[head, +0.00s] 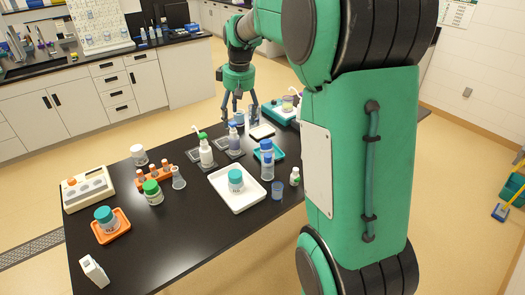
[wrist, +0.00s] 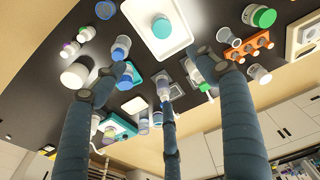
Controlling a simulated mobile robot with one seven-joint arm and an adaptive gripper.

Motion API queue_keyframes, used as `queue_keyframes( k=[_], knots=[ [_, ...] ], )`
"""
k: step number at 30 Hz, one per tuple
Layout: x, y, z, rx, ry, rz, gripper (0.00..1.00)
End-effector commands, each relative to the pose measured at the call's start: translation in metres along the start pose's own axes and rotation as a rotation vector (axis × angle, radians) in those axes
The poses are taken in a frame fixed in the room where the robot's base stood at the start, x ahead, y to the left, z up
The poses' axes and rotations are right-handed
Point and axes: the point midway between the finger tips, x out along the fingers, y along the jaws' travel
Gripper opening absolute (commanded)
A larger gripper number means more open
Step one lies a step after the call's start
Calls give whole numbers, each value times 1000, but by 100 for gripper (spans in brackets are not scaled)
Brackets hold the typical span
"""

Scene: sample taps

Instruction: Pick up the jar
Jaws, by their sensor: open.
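Several jars stand on the black table. A teal-lidded jar (head: 235,180) stands upright on a white tray (head: 252,203); it also shows in the wrist view (wrist: 161,26). Another teal-lidded jar (head: 105,218) stands on an orange tray (head: 122,229) at the left. A green-lidded jar (head: 152,191) stands between them, and a plain white jar (head: 139,155) is farther back. My gripper (head: 239,114) is at the table's far side, beyond the white tray and apart from these jars. Its three fingers are spread open and empty in the wrist view (wrist: 166,76).
Pump bottles (head: 206,153), a blue-capped bottle (head: 267,163) and a small green-capped bottle (head: 295,177) stand around the white tray. An orange rack (head: 165,178) and a cream device (head: 87,188) are at the left. The front middle of the table is clear.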

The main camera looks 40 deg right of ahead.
Motion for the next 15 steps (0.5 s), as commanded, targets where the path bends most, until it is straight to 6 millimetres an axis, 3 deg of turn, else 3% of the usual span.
queue_keyframes(
  k=[15],
  knots=[
    [81, 118, -42, -43, -81, -65, 72]
  ],
)
